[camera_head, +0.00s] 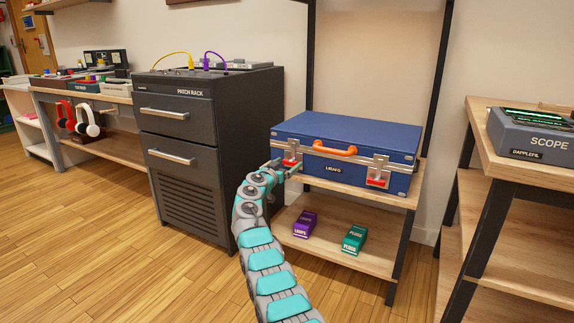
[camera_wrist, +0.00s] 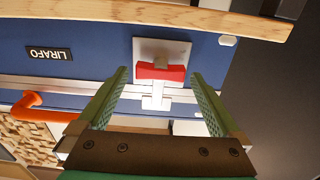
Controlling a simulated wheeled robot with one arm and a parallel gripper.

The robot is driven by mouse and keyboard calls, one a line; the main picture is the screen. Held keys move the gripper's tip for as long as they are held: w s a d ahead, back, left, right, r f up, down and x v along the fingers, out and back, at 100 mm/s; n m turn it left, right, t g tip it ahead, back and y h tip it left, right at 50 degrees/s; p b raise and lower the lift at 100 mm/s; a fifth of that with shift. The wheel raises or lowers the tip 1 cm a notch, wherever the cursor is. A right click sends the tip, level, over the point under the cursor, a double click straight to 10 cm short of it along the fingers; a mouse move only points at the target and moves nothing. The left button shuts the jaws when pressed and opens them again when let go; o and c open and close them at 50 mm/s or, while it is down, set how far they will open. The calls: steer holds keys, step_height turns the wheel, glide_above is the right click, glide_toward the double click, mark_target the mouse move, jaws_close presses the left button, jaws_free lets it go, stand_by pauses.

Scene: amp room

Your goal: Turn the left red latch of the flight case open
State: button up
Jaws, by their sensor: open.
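A blue flight case (camera_head: 345,137) with metal trim and an orange handle (camera_head: 335,148) stands closed on a wooden shelf. Its left red latch (camera_head: 290,162) is at the front left, partly hidden by my gripper (camera_head: 288,169). In the wrist view, which is upside down, the left latch (camera_wrist: 174,74) is a red bar lying crosswise on a pale metal plate. My gripper (camera_wrist: 160,76) is open there, one finger to each side of the red bar, with gaps showing. The right red latch (camera_head: 377,182) is at the case's front right.
A dark patch rack cabinet (camera_head: 205,100) stands close on the left of the case. A purple box (camera_head: 305,223) and a green box (camera_head: 354,239) lie on the lower shelf (camera_head: 330,252). A table with a scope (camera_head: 535,140) is on the right.

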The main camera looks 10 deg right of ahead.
steer(key=shift+c, duration=0.2)
steer(key=c, duration=1.3)
steer(key=shift+o, duration=0.2)
steer(key=shift+n, duration=0.4)
steer(key=n+p, duration=0.1)
steer(key=n, duration=0.2)
steer(key=shift+a+r+p, duration=0.1)
steer(key=shift+p, duration=0.25)
steer(key=n, duration=0.4)
steer(key=shift+w+n+p, duration=0.1)
steer(key=shift+n+p, duration=0.2)
steer(key=shift+p, duration=0.05)
steer(key=n, duration=0.4)
steer(key=shift+a+f+n, duration=0.15)
steer(key=shift+f+n, duration=0.15)
steer(key=n, duration=0.4)
steer(key=shift+f+n, duration=0.1)
steer(key=shift+n, duration=0.3)
